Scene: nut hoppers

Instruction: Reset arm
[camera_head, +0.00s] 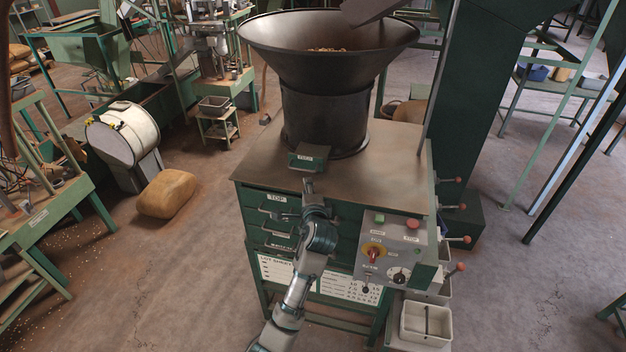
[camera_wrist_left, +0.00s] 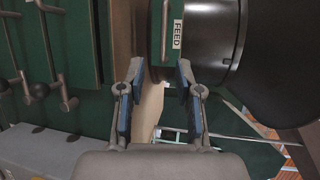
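My left arm (camera_head: 298,288) reaches up from the bottom of the head view. My left gripper (camera_head: 309,186) is just below the green FEED box (camera_head: 308,160), by the front edge of the machine's top. In the left wrist view, the left gripper (camera_wrist_left: 160,78) has its two blue-padded fingers apart with nothing held between them. The FEED box (camera_wrist_left: 171,35) lies just beyond the fingertips there; I cannot tell whether they touch it. My right gripper is in neither view.
A dark hopper (camera_head: 327,60) stands on the machine top (camera_head: 265,165). Green drawers with handles (camera_head: 275,233) and a control panel (camera_head: 392,250) flank the arm. Red-knobbed levers (camera_head: 458,240) stick out at right. A sack (camera_head: 166,194) lies on open floor at left.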

